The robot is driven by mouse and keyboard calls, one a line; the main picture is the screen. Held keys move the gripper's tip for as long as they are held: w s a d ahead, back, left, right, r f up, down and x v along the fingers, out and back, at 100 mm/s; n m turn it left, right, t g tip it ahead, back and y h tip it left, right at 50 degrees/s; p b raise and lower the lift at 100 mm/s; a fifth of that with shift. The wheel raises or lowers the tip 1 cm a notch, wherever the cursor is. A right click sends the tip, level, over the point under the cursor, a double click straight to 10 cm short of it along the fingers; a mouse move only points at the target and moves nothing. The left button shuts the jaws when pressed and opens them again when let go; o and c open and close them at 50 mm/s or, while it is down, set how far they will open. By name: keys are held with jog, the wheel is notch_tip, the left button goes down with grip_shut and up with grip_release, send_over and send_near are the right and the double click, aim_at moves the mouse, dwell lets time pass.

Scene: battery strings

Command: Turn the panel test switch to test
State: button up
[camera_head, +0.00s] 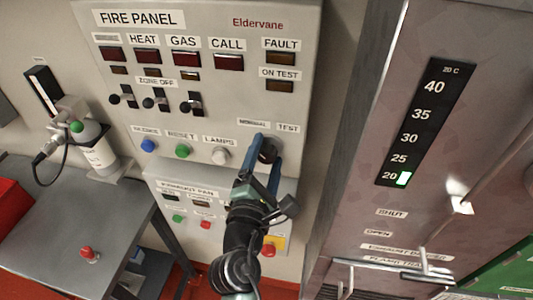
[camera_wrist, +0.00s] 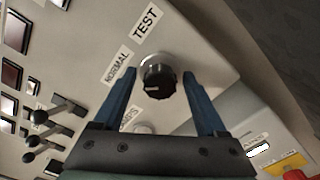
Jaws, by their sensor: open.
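The test switch is a round black knob (camera_head: 267,153) on the lower right of the grey fire panel (camera_head: 225,110). Labels NORMAL and TEST stand above it. In the wrist view the knob (camera_wrist: 158,82) shows a small pale mark on its left part; I cannot tell for sure which label it points to. My gripper (camera_head: 269,148) is open, with one blue finger on each side of the knob. In the wrist view the fingertips (camera_wrist: 160,74) flank it with a visible gap on both sides, and the knob is not gripped.
Small switches (camera_head: 155,103) and the blue, green and white buttons (camera_head: 182,151) lie left of the knob. A lower panel (camera_head: 180,187) with small buttons sits below. A metal cabinet (camera_head: 400,225) stands on the right, and a grey table (camera_head: 60,235) on the left.

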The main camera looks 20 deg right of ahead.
jog(key=shift+c, duration=0.2)
grip_shut()
dwell(0.3)
jog(key=m+b, duration=0.1)
jog(key=m, duration=0.1)
jog(key=m+b, duration=0.2)
jog(key=shift+f+m, duration=0.2)
jog(key=shift+m, duration=0.2)
jog(key=m+b, duration=0.7)
jog(key=m, duration=0.2)
jog(key=shift+b, duration=0.35)
jog(key=shift+r+m+b, duration=0.1)
jog(key=shift+m+b, duration=1.5)
jog(key=shift+m, duration=0.5)
